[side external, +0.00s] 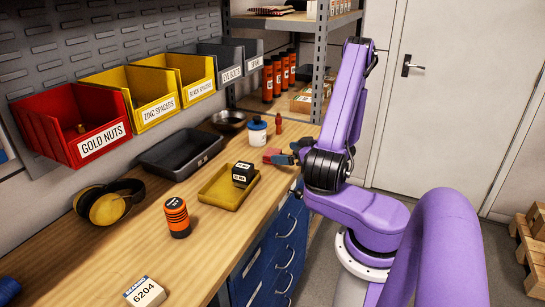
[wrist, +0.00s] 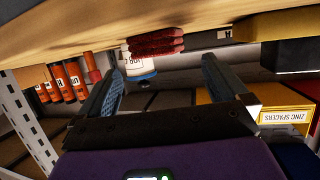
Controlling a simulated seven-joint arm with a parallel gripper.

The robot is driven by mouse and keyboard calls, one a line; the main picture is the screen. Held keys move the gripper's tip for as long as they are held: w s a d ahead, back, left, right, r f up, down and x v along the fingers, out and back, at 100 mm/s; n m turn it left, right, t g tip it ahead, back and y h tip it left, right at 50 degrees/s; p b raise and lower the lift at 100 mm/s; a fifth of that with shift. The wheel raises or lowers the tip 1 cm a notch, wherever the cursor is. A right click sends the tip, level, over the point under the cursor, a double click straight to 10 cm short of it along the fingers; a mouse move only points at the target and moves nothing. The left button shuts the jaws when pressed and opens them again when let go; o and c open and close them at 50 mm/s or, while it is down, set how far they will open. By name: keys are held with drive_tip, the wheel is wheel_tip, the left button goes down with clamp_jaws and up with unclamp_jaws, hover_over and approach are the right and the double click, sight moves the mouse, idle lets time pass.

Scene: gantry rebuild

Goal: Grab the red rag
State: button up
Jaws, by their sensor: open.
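The red rag (wrist: 155,43) looks like a folded, layered stack on the wooden bench in the wrist view, which shows the scene upside down. In the side view a small red patch of it (side external: 271,153) shows beside my fingers, partly hidden by them. My gripper (side external: 284,158) is low over the bench near its front edge. In the wrist view my gripper (wrist: 163,75) is open and empty, its two blue-padded fingers wide apart. The rag appears between the finger lines, beyond the tips; I cannot tell if they touch.
A white jar with a blue lid (side external: 257,131) and a small red bottle (side external: 278,123) stand behind the rag. A yellow tray (side external: 218,195) with a black box (side external: 242,174) lies left of my gripper. Orange canisters (side external: 267,83) stand on the shelf.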

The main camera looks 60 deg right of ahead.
sight(275, 153)
drive_tip(key=shift+x, duration=3.55)
drive_tip(key=shift+s+f, duration=0.15)
drive_tip(key=c, duration=0.8)
